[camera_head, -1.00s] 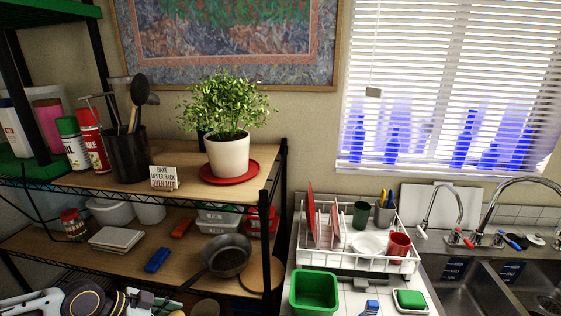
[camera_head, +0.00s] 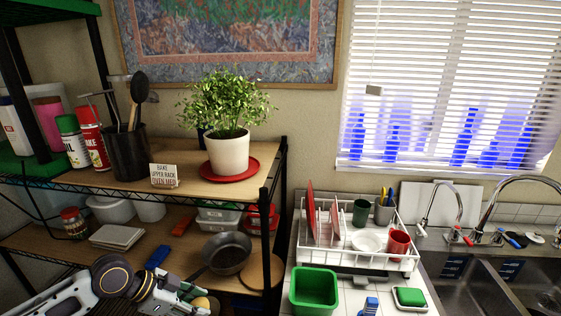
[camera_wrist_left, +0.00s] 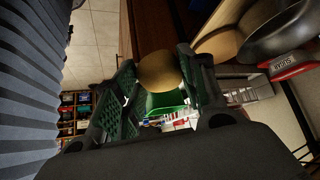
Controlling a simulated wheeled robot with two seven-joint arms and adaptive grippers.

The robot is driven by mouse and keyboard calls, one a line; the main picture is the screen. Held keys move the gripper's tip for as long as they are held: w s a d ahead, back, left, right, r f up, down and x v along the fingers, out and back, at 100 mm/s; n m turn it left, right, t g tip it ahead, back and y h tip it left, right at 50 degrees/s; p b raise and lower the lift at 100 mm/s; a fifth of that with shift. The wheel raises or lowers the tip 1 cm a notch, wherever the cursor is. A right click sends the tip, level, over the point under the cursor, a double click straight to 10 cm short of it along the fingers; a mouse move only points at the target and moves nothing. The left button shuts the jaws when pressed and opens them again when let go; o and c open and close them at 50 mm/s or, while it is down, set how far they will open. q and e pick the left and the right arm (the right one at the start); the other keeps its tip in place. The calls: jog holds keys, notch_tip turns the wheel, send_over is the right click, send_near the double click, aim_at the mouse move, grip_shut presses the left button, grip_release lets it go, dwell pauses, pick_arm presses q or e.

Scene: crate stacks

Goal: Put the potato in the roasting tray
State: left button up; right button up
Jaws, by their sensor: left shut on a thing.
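A brownish, rounded potato (camera_wrist_left: 158,72) sits between the two dark fingers of my left gripper (camera_wrist_left: 157,88) in the left wrist view; the gripper is shut on it. In the head view my left gripper (camera_head: 190,297) is at the bottom edge, in front of the wooden shelf and below the frying pan, and only a small part of the potato (camera_head: 203,303) shows there. I cannot make out a roasting tray in either view. My right gripper is not in view.
A dark frying pan (camera_head: 227,253) lies on the lower shelf (camera_head: 135,260), near a blue block (camera_head: 157,256) and stacked white plates (camera_head: 117,237). A potted plant (camera_head: 228,150) stands above. To the right are a green tub (camera_head: 313,289), a dish rack (camera_head: 345,262) and the sink.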

pick_arm(q)
jog(key=shift+w+d+r, duration=0.65)
jog(key=shift+d+r, duration=0.05)
jog(key=shift+r, duration=0.2)
jog(key=shift+w+d+r, duration=0.2)
jog(key=shift+w+r, duration=0.45)
jog(key=shift+r, duration=0.25)
jog(key=shift+w+a+r+n+t, duration=0.25)
jog(key=shift+r+n, duration=0.2)
jog(key=shift+r, duration=0.05)
jog(key=shift+w+a+r+n+t, duration=0.2)
jog(key=shift+r+n+t, duration=0.05)
jog(key=shift+r+n, duration=0.2)
jog(key=shift+s+a+r+n+y, duration=0.1)
jog(key=shift+a+r+n+y, duration=0.05)
jog(key=shift+a+n+y, duration=0.2)
